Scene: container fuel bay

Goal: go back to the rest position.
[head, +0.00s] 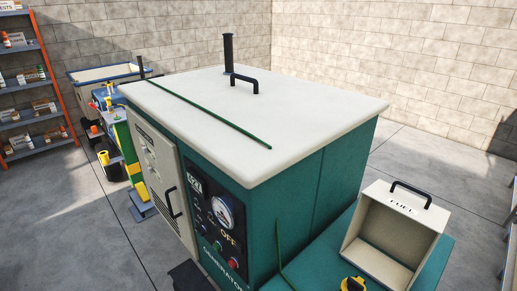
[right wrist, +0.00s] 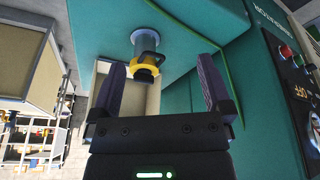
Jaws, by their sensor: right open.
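My right gripper (right wrist: 163,78) shows in the right wrist view with its two fingers wide apart and nothing between them. A yellow and black cap (right wrist: 146,68) on a grey round neck stands out from the teal surface beyond the fingertips, apart from them. In the head view a yellow cap (head: 352,285) shows at the bottom edge, partly cut off. My left gripper is not in either view.
The teal generator (head: 312,185) with a pale lid fills the middle. A beige open box marked FUEL (head: 405,212) stands on its lower teal deck at right. An orange-framed shelf (head: 50,60) stands at left. Grey floor (head: 440,160) is clear at right.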

